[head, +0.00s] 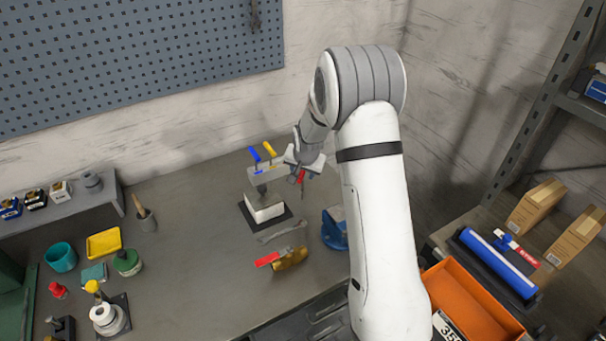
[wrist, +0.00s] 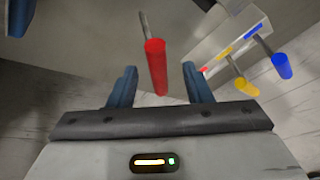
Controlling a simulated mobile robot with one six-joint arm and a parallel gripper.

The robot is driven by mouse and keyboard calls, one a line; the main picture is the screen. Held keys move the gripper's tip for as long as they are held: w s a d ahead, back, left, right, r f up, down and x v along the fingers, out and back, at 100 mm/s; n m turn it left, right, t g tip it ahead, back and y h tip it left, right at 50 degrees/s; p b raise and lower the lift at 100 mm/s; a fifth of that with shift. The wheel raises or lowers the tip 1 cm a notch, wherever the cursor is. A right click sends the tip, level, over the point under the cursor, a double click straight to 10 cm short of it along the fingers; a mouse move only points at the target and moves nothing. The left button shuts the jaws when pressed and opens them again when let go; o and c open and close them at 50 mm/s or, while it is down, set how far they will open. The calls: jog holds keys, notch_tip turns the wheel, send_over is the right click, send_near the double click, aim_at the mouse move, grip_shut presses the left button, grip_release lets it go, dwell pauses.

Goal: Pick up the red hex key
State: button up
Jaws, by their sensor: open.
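The red hex key shows in the wrist view (wrist: 156,68) as a red cylindrical handle with a thin grey shaft. Its handle appears between my gripper's two blue fingers (wrist: 159,72), with a gap on each side. In the head view the red handle (head: 301,176) shows just below my gripper (head: 303,168), partly hidden by it. My gripper is open and empty. A yellow-handled key (wrist: 245,87) and a blue-handled key (wrist: 282,66) sit in a light holder (wrist: 225,38) to the right in the wrist view.
The holder (head: 265,176) stands over a white block on a dark base on the grey bench. A grey wrench (head: 282,232), a red-handled tool (head: 268,259) and a blue object (head: 335,232) lie nearby. The wall is close behind.

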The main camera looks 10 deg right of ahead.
aim_at(302, 186)
jog(key=shift+p+x, duration=0.5)
jog(key=shift+x, duration=1.2)
jog(key=shift+c, duration=0.2)
grip_shut()
